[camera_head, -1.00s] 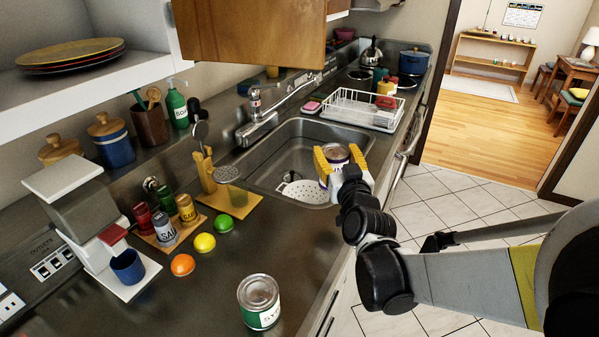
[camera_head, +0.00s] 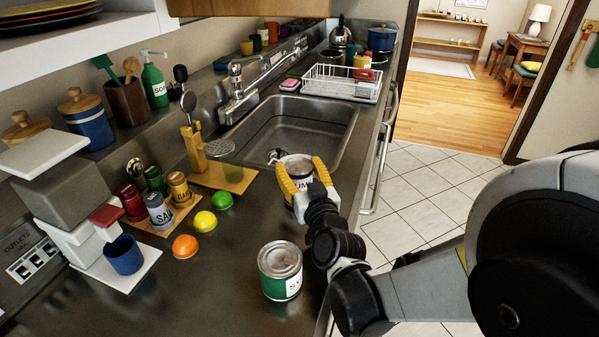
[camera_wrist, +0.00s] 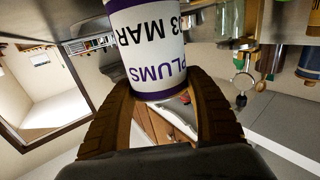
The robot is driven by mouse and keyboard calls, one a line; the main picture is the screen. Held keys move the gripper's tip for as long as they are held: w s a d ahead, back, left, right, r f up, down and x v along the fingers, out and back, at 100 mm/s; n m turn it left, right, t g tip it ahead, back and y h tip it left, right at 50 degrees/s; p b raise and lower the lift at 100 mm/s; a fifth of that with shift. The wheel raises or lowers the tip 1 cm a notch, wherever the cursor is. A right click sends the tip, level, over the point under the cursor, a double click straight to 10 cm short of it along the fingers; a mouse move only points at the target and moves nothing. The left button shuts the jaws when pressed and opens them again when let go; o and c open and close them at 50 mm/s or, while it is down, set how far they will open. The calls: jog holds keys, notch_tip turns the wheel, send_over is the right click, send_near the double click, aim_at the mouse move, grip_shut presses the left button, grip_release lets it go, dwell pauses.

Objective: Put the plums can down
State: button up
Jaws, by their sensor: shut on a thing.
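The plums can (camera_head: 298,167) is white with a purple band and a metal lid. My gripper (camera_head: 304,178) has its yellow fingers shut around the can's sides. It holds the can near the sink's front edge, over or on the counter; I cannot tell whether the base touches. In the wrist view the can (camera_wrist: 147,45) shows the words PLUMS and MAR upside down between my gripper's fingers (camera_wrist: 160,110). The can's lower part is partly hidden by my gripper in the head view.
A green-and-white can (camera_head: 280,270) stands on the counter just nearer. An orange (camera_head: 185,246), a lemon (camera_head: 205,222) and a lime (camera_head: 222,200) lie to the left. The sink (camera_head: 300,125) is behind, with a dish rack (camera_head: 342,83) beyond. Bare counter lies between fruit and cans.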

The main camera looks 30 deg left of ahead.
jog(key=shift+d, duration=0.1)
jog(key=o, duration=1.4)
jog(key=shift+s, duration=0.1)
jog(key=v, duration=1.2)
jog(key=shift+p, duration=0.3)
